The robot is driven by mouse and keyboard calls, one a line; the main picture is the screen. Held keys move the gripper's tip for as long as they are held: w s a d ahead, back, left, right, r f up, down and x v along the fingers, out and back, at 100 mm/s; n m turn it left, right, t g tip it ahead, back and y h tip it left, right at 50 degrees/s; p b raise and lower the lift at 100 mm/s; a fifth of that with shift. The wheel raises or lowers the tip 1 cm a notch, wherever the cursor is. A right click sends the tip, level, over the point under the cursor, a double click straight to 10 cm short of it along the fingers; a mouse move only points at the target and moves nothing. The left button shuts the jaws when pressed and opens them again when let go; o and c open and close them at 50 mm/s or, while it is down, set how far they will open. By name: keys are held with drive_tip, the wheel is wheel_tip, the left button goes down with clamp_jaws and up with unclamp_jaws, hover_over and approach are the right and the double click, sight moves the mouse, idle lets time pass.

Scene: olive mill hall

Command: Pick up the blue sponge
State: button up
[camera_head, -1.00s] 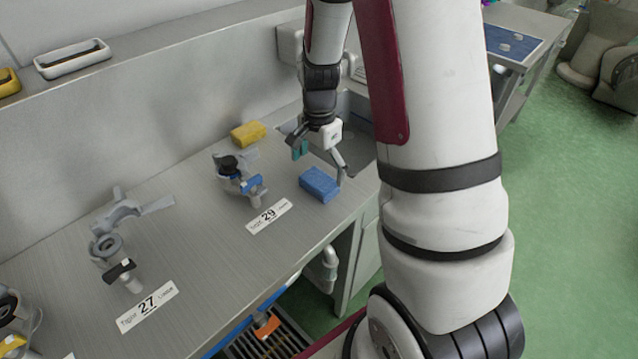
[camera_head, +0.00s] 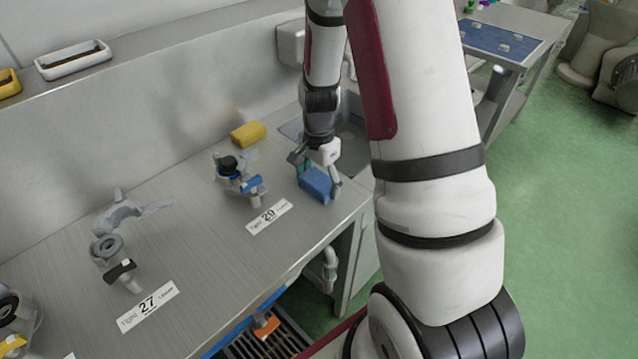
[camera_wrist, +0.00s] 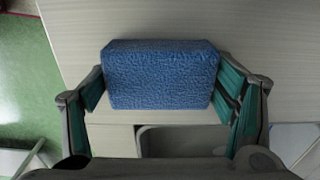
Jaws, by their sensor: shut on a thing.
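The blue sponge (camera_head: 316,183) is a small block on the steel counter, near its right front corner by the sink. In the wrist view the sponge (camera_wrist: 161,75) lies between my two green-padded fingers. My gripper (camera_head: 318,180) reaches down from above with one finger on each side of the sponge and is shut on it. In the wrist view my gripper (camera_wrist: 161,100) meets the sponge at its left and right ends. The sponge appears to be at counter level; I cannot tell whether it is lifted.
A yellow sponge (camera_head: 248,133) lies behind, near the wall. A grey and blue fitting (camera_head: 238,176) stands left of the blue sponge, with a number label (camera_head: 269,216) in front. The sink (camera_head: 352,150) is behind right. Another grey fitting (camera_head: 112,236) is farther left.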

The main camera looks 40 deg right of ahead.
sight(321, 182)
drive_tip(key=shift+r, duration=0.1)
drive_tip(key=shift+r, duration=0.45)
drive_tip(key=r, duration=0.1)
drive_tip(key=s+r, duration=0.1)
drive_tip(key=shift+r, duration=0.35)
drive_tip(key=s+a+r+p, duration=0.1)
drive_tip(key=s+p, duration=0.3)
drive_tip(key=s, duration=1.1)
drive_tip(key=shift+a+r, duration=0.15)
drive_tip(key=shift+a, duration=0.3)
drive_tip(key=shift+o, duration=0.5)
drive_tip(key=shift+c, duration=0.5)
